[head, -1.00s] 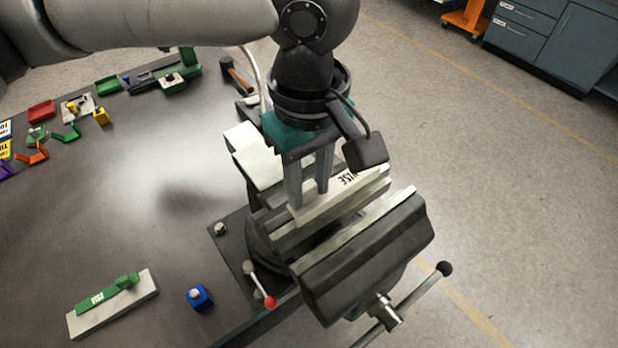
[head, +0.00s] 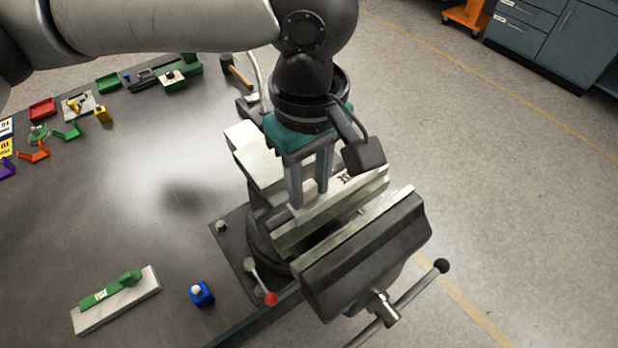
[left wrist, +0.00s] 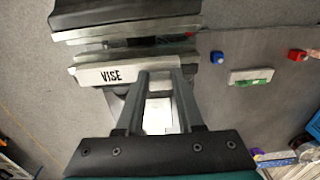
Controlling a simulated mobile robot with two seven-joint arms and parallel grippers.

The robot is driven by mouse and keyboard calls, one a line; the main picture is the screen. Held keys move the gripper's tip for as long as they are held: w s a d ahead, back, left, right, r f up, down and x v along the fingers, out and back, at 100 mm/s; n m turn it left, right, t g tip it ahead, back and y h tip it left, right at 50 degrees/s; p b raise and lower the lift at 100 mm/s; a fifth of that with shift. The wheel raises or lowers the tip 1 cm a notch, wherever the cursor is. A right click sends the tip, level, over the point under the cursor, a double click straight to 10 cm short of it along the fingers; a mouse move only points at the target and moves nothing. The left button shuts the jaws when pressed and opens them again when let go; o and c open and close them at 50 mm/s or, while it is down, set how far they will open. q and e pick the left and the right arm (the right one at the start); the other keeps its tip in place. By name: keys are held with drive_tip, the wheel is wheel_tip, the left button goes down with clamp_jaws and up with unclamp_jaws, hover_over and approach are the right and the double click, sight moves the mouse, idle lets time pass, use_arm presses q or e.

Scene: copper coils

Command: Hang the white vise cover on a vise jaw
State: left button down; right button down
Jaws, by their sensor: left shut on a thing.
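The white vise cover (head: 366,184), a long pale piece with dark lettering, lies along the rear jaw of the vise (head: 365,255). The fingers and wrist hide part of the cover. I cannot tell whether it is fully seated on the jaw. My right gripper is not in view.
A white block with a green top (head: 118,300) and a blue block (head: 202,294) lie on the dark table (head: 120,215). The vise handle (head: 415,292) sticks out over the floor. A hammer (head: 237,72) and several small coloured parts lie farther back. The middle table is clear.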

use_arm(q)
drive_tip(key=shift+f, duration=0.65)
drive_tip(key=shift+f, duration=0.35)
idle(0.8)
drive_tip(key=shift+f+p, duration=0.3)
drive_tip(key=shift+p, duration=0.85)
idle(0.5)
drive_tip(key=shift+c, duration=2.3)
unclamp_jaws()
drive_tip(key=shift+r+p, duration=4.05)
drive_tip(key=shift+p, duration=0.95)
